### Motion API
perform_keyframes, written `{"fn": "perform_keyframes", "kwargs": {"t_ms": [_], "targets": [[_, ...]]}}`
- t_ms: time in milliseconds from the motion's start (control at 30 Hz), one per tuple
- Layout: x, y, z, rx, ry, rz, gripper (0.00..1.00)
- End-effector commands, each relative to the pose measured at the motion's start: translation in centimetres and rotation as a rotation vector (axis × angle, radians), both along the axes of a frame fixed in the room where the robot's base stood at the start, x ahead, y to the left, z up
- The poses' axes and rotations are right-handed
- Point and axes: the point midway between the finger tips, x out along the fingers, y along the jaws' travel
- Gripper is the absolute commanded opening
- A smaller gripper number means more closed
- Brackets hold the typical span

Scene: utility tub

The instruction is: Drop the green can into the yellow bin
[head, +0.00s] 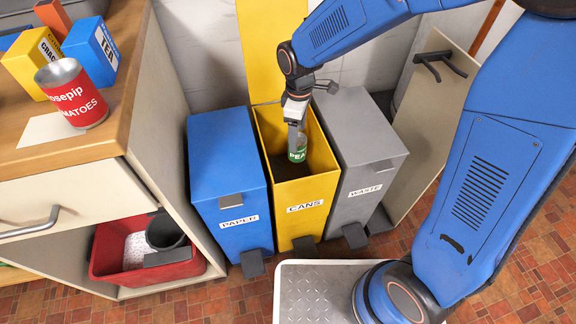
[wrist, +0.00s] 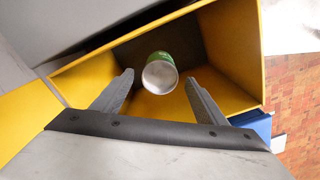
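The yellow bin (head: 310,187), labelled CANS, stands between the blue and grey bins with its lid (head: 270,45) raised behind it. My gripper (head: 297,136) is over the bin's opening, pointing down. In the wrist view my gripper (wrist: 160,78) is open, with a gap between each finger and the can. The green can (head: 298,155) is just below the fingertips, inside the mouth of the bin. In the wrist view the can (wrist: 160,72) shows its pale round end, with the bin's yellow walls (wrist: 235,55) around it. It appears unsupported in the air.
A blue PAPER bin (head: 228,170) and a grey WASTE bin (head: 368,150) flank the yellow one closely, lids shut. A counter (head: 100,135) at left holds a tomato can (head: 72,95) and boxes. A red tub (head: 115,262) sits below it.

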Motion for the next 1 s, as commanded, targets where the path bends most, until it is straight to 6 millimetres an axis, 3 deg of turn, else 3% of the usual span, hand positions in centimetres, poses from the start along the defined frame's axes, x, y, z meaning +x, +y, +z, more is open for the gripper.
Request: {"fn": "perform_keyframes", "kwargs": {"t_ms": [267,467,1000], "targets": [[0.0,0.0,0.1,0.0,0.0,0.0,0.66],[0.1,0.0,1.7,0.001,-0.002,0.0,0.66],[0.1,0.0,12.2,0.002,-0.004,0.0,0.66]]}}
